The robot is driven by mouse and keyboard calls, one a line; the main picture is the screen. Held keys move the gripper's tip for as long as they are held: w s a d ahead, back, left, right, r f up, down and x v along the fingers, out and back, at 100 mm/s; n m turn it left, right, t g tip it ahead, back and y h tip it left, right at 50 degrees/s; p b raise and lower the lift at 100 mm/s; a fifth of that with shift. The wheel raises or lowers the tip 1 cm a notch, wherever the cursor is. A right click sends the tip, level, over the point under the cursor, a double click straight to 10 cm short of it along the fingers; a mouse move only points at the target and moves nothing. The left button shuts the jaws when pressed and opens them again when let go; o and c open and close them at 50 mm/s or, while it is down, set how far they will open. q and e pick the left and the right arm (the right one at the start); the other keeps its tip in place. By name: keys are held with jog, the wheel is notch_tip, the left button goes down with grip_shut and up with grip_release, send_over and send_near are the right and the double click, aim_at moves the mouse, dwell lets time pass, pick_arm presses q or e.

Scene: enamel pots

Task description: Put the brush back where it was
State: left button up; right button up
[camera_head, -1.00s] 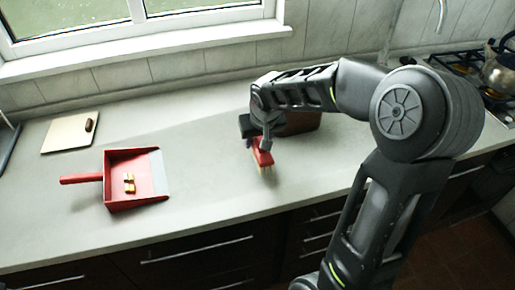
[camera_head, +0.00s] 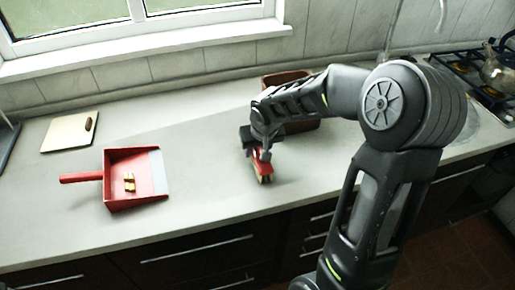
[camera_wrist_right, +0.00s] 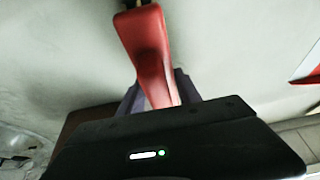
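The brush (camera_head: 263,167) has a red body and pale bristles that point down. It is over the grey counter, right of the dustpan; I cannot tell whether its bristles touch the counter. My right gripper (camera_head: 259,152) is shut on the brush from above. In the right wrist view the red handle (camera_wrist_right: 150,50) runs between the gripper's fingers (camera_wrist_right: 160,93). The red dustpan (camera_head: 148,178) lies on the counter to the left, with a few yellowish pieces (camera_head: 129,183) in it. My left gripper is not in view.
A brown container (camera_head: 291,82) stands behind my right forearm, partly hidden. A board (camera_head: 66,132) with a small brown object (camera_head: 90,124) lies at the back left. A hob with a kettle (camera_head: 498,70) is at the far right. Counter between dustpan and brush is clear.

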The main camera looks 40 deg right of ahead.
jog(key=o, duration=0.4)
jog(key=shift+r, duration=0.1)
jog(key=shift+r+p, duration=0.2)
jog(key=shift+p, duration=0.1)
jog(key=b+v, duration=0.1)
jog(key=v, duration=1)
jog(key=shift+s+a+r, duration=0.1)
jog(key=shift+s+r, duration=0.15)
jog(key=shift+r, duration=0.1)
